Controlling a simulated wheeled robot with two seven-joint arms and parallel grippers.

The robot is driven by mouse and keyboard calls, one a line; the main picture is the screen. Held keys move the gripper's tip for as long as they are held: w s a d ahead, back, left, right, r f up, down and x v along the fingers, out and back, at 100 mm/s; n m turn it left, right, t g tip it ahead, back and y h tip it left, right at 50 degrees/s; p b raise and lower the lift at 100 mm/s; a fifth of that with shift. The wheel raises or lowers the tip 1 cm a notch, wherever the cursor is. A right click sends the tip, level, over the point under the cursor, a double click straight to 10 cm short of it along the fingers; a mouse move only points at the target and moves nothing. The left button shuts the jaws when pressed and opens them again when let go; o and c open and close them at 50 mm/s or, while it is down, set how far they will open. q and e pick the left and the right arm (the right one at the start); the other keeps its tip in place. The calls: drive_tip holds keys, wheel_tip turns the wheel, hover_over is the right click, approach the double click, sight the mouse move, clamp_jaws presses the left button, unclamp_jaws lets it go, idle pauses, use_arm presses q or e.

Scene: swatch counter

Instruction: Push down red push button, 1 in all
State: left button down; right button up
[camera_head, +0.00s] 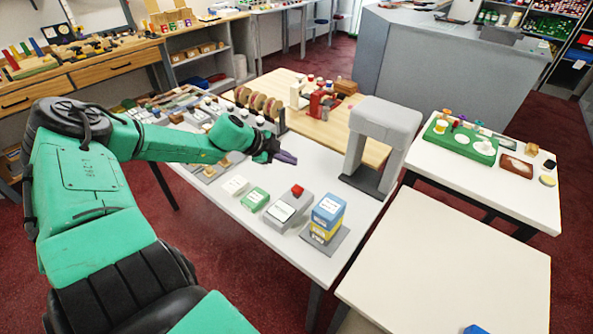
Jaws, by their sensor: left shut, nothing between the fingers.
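The red push button (297,190) sits on top of a grey box with a white label (284,211), on the white table in the middle of the view. It stands proud of the box; I cannot tell how far it is pressed. My left gripper (290,158) is shut and empty. It is over the table, behind the button in the picture and apart from it. My right gripper is not in view.
Right of the button box stands a stack of blue and yellow blocks (328,211). A green box (254,198) and a white card (235,185) lie to its left. A grey arch (388,128) stands behind at the right. Bare table lies between gripper and button.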

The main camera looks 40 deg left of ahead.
use_arm(q)
drive_tip(key=b, duration=0.4)
hover_over(294, 188)
wheel_tip(294, 188, down, 5)
drive_tip(key=shift+d+r, duration=0.1)
drive_tip(key=shift+r, duration=0.05)
wheel_tip(294, 188, down, 5)
drive_tip(key=b, duration=0.4)
drive_tip(key=shift+r, duration=0.3)
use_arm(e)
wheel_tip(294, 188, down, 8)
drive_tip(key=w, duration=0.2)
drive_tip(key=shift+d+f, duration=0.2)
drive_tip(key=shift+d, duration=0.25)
use_arm(q)
drive_tip(key=shift+s, duration=0.15)
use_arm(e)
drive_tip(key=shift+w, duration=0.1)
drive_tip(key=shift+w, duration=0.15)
use_arm(q)
drive_tip(key=shift+f+b, duration=0.4)
drive_tip(key=shift+b, duration=0.1)
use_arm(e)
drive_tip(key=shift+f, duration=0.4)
